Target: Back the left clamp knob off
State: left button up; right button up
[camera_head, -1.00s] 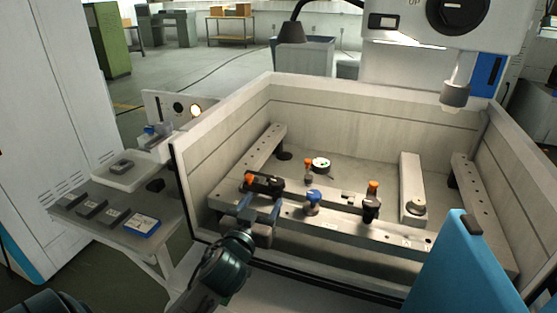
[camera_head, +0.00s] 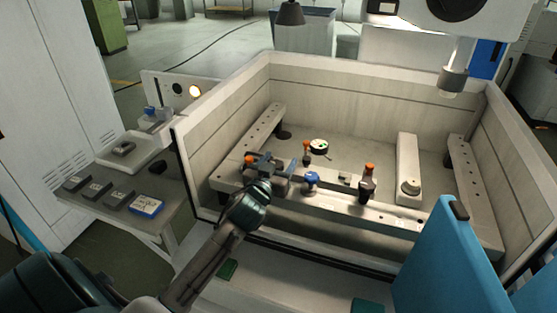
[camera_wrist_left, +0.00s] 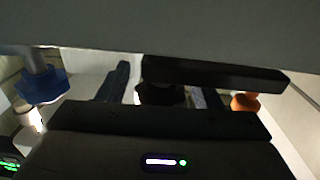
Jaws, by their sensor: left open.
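The left clamp, with a dark lobed knob (camera_wrist_left: 160,95) and a black bar (camera_wrist_left: 215,74), is at the left end of the front rail (camera_head: 330,200). In the left wrist view the knob shows between my two fingers, below the bar; contact cannot be told. My left gripper (camera_head: 272,162) is open over this clamp and hides most of it in the head view. An orange-topped post (camera_head: 249,159) stands just left of it. The right clamp (camera_head: 367,188), black with an orange top, stands farther along the rail. My right gripper is not in view.
A blue knob (camera_head: 311,180) stands on the rail right of my gripper; it also shows in the left wrist view (camera_wrist_left: 40,86). Tank walls (camera_head: 360,90) surround the rails. A nozzle (camera_head: 453,80) hangs at the back right. A side table with grey blocks (camera_head: 98,187) is at left.

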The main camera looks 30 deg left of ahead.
pick_arm(q)
jog(key=c, duration=1)
jog(key=shift+f+n+y+b, duration=0.15)
jog(key=shift+n+y+b, duration=0.15)
jog(key=shift+y+b, duration=0.15)
jog(key=shift+n+y, duration=0.3)
jog(key=shift+y, duration=0.15)
jog(key=shift+a+g+y, duration=0.1)
jog(key=shift+g+y, duration=0.2)
jog(key=o, duration=1)
